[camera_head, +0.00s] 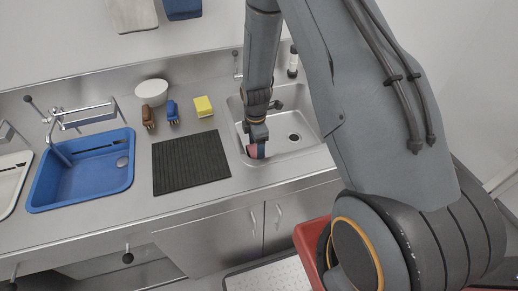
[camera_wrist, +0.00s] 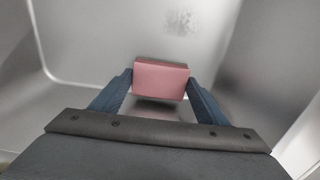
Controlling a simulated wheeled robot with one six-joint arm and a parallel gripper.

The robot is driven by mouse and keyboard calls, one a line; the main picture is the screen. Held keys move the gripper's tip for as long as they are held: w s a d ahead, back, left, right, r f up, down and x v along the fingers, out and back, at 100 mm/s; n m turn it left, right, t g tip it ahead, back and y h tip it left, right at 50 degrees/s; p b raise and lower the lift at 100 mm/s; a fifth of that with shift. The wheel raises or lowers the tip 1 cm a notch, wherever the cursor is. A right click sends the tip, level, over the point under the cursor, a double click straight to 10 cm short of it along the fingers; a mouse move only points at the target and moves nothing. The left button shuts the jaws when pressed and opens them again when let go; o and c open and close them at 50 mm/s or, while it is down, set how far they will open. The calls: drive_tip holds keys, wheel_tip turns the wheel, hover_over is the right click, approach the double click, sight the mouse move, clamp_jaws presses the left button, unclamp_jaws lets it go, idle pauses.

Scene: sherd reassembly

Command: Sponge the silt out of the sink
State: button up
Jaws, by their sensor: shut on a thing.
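My gripper (camera_wrist: 159,82) is shut on a pink sponge (camera_wrist: 160,79). The sponge sits between the two blue-grey fingers in the wrist view. In the head view, my gripper (camera_head: 256,148) reaches down into the left side of the steel sink (camera_head: 286,148), with the sponge partly showing at its tip. I cannot tell whether the sponge touches the basin floor. A faint grey speckled patch, perhaps silt (camera_wrist: 181,23), shows on the sink floor ahead of the sponge in the wrist view. The drain (camera_head: 295,137) is at the right of the basin.
Left of the sink are a black ribbed mat (camera_head: 190,163), a yellow sponge (camera_head: 203,106), brown (camera_head: 148,116) and blue (camera_head: 172,110) brushes, and a white bowl (camera_head: 151,92). A blue basin (camera_head: 82,175) is farther left.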

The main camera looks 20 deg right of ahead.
drive_tip(key=shift+r, duration=0.9)
drive_tip(key=shift+r+p, duration=1.65)
drive_tip(key=shift+r, duration=0.95)
drive_tip(key=shift+r, duration=0.1)
